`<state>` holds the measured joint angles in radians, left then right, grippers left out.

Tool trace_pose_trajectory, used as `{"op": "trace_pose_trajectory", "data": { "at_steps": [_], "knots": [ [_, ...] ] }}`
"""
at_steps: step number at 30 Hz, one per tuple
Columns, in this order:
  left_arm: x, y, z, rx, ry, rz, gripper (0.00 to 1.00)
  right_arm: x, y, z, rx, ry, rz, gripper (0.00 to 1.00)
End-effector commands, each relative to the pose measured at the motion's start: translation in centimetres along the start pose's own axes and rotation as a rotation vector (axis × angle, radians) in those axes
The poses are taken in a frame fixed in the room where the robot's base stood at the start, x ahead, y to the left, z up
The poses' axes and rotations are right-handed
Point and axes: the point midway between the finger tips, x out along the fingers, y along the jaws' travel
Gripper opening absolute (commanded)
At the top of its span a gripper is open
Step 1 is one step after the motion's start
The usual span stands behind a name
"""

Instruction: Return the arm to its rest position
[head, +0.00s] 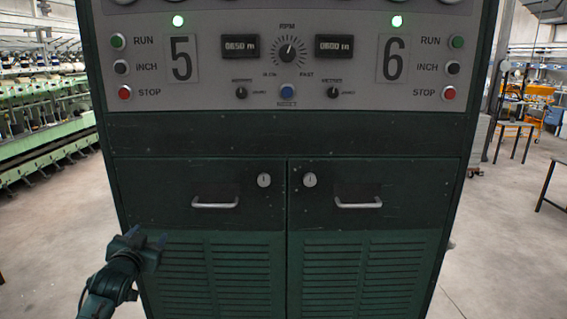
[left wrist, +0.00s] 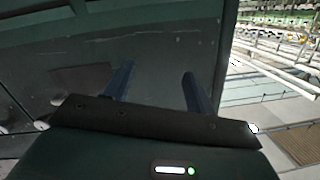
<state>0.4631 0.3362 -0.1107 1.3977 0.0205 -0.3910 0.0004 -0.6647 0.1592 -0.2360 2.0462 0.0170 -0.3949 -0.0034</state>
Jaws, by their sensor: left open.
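My left gripper (head: 148,240) is at the lower left in the head view, in front of the left edge of the green cabinet (head: 290,134). Its two blue fingers are apart with nothing between them; they also show in the left wrist view (left wrist: 158,85), with the cabinet's dark face (left wrist: 150,50) behind them. I cannot tell how close the fingertips are to the cabinet. My right gripper is not in view.
The cabinet carries a control panel (head: 288,98) with buttons and knobs. Two drawer or door handles, left (head: 215,204) and right (head: 358,204), stick out below. Green spinning machines (head: 45,125) stand at the left. Floor (head: 40,235) left of the cabinet is clear.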

Motion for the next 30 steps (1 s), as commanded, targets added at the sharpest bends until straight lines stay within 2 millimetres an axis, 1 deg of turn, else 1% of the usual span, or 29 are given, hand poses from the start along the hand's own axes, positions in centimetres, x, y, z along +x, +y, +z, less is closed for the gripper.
{"op": "trace_pose_trajectory", "data": {
  "at_steps": [1,5,6,8,9,11,12,14,15,17,18,21,22,24,25,27,30],
  "knots": [
    [-1.1,1.8,1.9,0.001,-0.021,0.027,0.55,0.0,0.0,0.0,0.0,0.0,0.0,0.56],
    [-4.3,5.8,6.0,-0.002,-0.069,0.091,0.55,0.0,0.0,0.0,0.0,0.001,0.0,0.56],
    [-5.6,7.2,7.4,-0.006,-0.087,0.114,0.55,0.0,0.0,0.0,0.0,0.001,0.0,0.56],
    [-7.8,9.4,9.6,-0.013,-0.115,0.151,0.55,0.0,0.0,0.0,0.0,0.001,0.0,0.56],
    [-9.6,10.9,11.0,-0.021,-0.136,0.177,0.55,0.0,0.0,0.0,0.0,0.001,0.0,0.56],
    [-12.7,13.3,13.2,-0.037,-0.172,0.219,0.55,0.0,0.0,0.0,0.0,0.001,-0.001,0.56],
    [-14.9,14.9,14.6,-0.05,-0.196,0.248,0.55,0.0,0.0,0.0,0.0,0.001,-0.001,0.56],
    [-18.6,17.1,16.4,-0.073,-0.235,0.289,0.55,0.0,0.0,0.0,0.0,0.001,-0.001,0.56],
    [-21.1,18.4,17.4,-0.091,-0.26,0.314,0.55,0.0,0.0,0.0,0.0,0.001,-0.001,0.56],
    [-24.6,20.1,18.5,-0.118,-0.298,0.347,0.55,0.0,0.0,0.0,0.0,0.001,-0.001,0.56],
    [-26.9,21.1,19.0,-0.137,-0.321,0.367,0.55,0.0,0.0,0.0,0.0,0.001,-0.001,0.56],
    [-31.5,22.7,19.7,-0.178,-0.37,0.402,0.55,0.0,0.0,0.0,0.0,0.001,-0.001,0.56],
    [-32.6,23.0,19.8,-0.189,-0.382,0.409,0.55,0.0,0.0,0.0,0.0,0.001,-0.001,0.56],
    [-34.6,23.6,19.9,-0.209,-0.404,0.422,0.55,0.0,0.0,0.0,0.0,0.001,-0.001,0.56],
    [-35.3,23.8,20.0,-0.216,-0.412,0.426,0.55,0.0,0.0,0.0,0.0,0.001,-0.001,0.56],
    [-36.2,24.0,19.9,-0.226,-0.422,0.432,0.55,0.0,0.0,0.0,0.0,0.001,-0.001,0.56],
    [-36.8,24.1,19.9,-0.231,-0.429,0.435,0.55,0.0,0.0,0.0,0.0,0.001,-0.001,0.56]
  ]
}}
